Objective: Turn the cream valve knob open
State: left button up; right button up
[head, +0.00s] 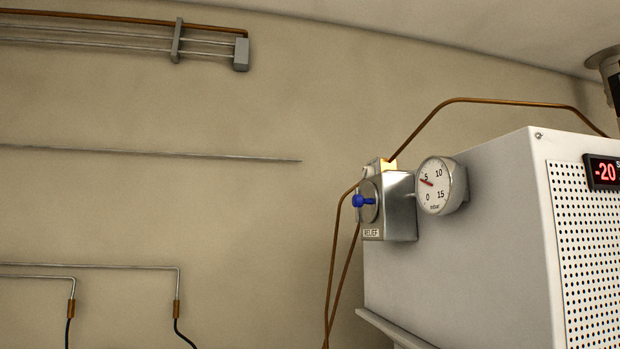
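I see no knob that is clearly cream. A metal relief valve box (400,207) with a "RELIEF" label is fixed at the left of a white cabinet. Neither of my grippers is in view.
A round gauge (435,185) reads a little below 5, right of the valve box. The white cabinet (460,255) fills the lower right, with a red "-20" display (603,172). Copper pipes (480,100) run around it. The beige wall at left carries thin pipes.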

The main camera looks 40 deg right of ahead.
aim_at(367, 172)
jog(key=i+z, duration=0.1)
jog(key=i, duration=0.35)
jog(key=i+j+z, duration=0.1)
jog(key=i, duration=0.3)
